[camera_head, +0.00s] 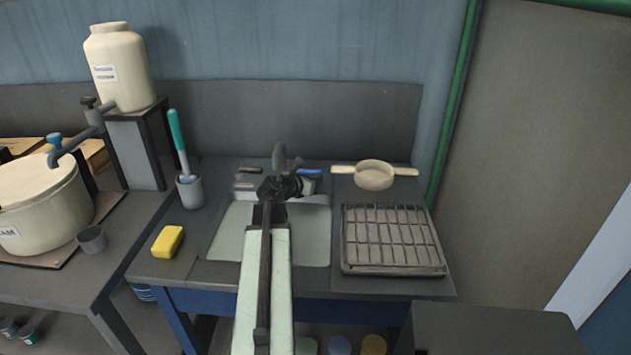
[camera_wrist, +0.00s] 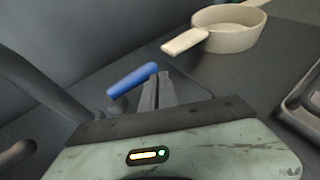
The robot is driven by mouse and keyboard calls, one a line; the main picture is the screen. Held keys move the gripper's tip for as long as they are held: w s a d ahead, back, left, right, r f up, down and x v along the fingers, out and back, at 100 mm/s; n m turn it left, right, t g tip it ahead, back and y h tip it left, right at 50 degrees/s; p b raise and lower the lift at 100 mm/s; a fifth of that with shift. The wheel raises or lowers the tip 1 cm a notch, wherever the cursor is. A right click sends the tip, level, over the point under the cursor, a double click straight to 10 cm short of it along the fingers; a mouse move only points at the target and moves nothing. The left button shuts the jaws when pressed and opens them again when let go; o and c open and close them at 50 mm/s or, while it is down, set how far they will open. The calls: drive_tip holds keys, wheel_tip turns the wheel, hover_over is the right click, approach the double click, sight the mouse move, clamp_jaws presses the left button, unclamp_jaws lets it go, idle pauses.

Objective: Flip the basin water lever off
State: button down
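The basin (camera_head: 308,245) is a pale green sink set in the counter, partly hidden behind my arm. The grey faucet (camera_head: 279,156) stands at its back edge, and a dark curved pipe of it shows at the left of the wrist view (camera_wrist: 45,95). The blue water lever (camera_head: 310,171) sticks out to the right of the faucet. In the wrist view the blue lever (camera_wrist: 131,80) lies just left of my fingertips, at an angle. My gripper (camera_wrist: 157,78) has its two fingers together with nothing between them. The fingertips look very near the lever; I cannot tell if they touch.
A cream pan (camera_head: 374,175) sits right of the faucet, its handle near my gripper. A wire drying rack (camera_head: 392,240) lies in front of it. A yellow sponge (camera_head: 168,241) and a cup with a green-handled brush (camera_head: 189,190) stand left of the basin.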

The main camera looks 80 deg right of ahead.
drive_tip(key=shift+s+d+r, duration=0.1)
drive_tip(key=p+v, duration=0.3)
drive_tip(key=v, duration=0.5)
idle(0.4)
